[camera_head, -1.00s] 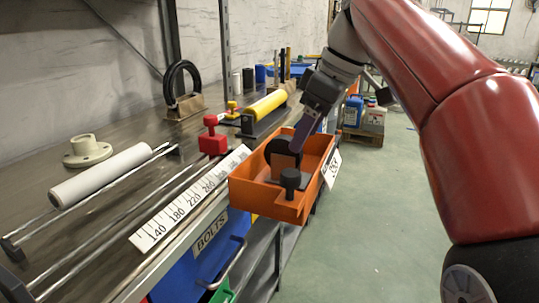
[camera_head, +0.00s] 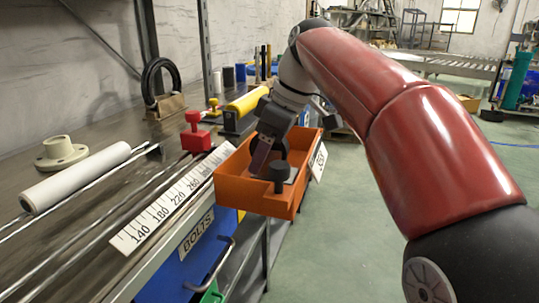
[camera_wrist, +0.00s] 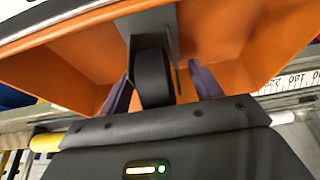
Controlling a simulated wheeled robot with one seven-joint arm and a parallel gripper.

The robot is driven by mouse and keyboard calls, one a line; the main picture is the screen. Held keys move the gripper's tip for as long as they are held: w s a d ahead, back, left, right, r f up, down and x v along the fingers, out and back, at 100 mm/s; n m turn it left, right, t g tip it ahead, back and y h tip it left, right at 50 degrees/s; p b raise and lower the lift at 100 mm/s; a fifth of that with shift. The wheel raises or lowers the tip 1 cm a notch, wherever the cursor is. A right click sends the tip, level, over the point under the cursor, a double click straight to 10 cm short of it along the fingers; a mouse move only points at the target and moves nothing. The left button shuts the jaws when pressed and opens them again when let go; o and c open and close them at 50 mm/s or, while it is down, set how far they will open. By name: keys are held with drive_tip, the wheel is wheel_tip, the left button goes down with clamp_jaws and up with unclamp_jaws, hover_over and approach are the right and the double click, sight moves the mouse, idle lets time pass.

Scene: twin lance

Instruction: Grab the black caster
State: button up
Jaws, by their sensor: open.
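The black caster (camera_wrist: 152,75), a dark wheel on a grey plate, is in the orange bin (camera_head: 250,194). In the wrist view its wheel lies between the two purple fingers of my gripper (camera_wrist: 161,88), with a gap on each side. In the head view my gripper (camera_head: 264,154) reaches down into the bin, with its fingers apart and empty. There the caster (camera_head: 283,149) is partly hidden behind the gripper. The orange bin also fills the upper wrist view (camera_wrist: 60,55).
The bin sits at the workbench edge, beside a white ruler strip (camera_head: 165,204) and a red part (camera_head: 195,135). Open floor (camera_head: 345,240) lies to the right.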

drive_tip(key=c, duration=1.3)
drive_tip(key=shift+c, duration=0.2)
drive_tip(key=shift+r, duration=0.15)
